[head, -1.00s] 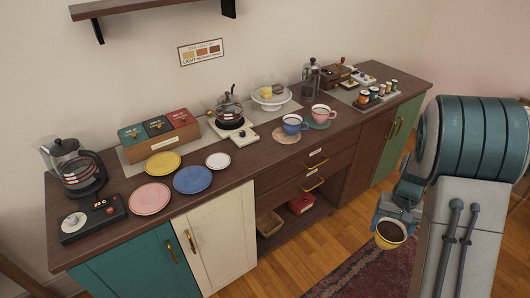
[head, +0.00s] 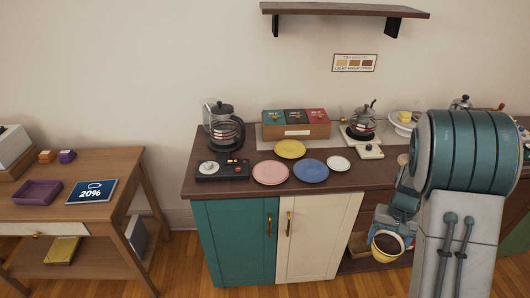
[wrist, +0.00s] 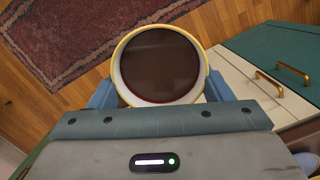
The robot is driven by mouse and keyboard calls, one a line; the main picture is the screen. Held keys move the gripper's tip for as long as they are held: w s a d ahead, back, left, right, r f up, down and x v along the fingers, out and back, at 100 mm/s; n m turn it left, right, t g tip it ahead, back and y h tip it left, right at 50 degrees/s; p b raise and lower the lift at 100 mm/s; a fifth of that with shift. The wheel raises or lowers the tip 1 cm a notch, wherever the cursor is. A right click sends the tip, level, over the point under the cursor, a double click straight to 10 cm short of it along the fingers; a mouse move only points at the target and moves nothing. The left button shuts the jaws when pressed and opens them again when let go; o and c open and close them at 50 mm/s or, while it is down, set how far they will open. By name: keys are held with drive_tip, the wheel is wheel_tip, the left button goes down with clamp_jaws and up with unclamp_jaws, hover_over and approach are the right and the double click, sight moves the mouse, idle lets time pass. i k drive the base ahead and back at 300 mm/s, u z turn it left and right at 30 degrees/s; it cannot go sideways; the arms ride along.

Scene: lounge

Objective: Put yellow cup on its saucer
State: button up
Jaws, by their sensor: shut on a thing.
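The yellow cup (head: 387,246), filled with dark liquid, is held in my gripper (head: 391,226) low in front of the counter. In the wrist view the cup (wrist: 160,65) sits upright between the two blue fingers of my gripper (wrist: 160,92). The yellow saucer (head: 290,149) lies bare on the counter, up and left of my gripper. A pink saucer (head: 271,173), a blue saucer (head: 311,171) and a small white saucer (head: 338,163) lie bare close to it.
A glass kettle (head: 362,120) is to the right. A wooden side table (head: 100,165) stands at left.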

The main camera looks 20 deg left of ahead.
sight(294, 148)
drive_tip(key=u, duration=0.75)
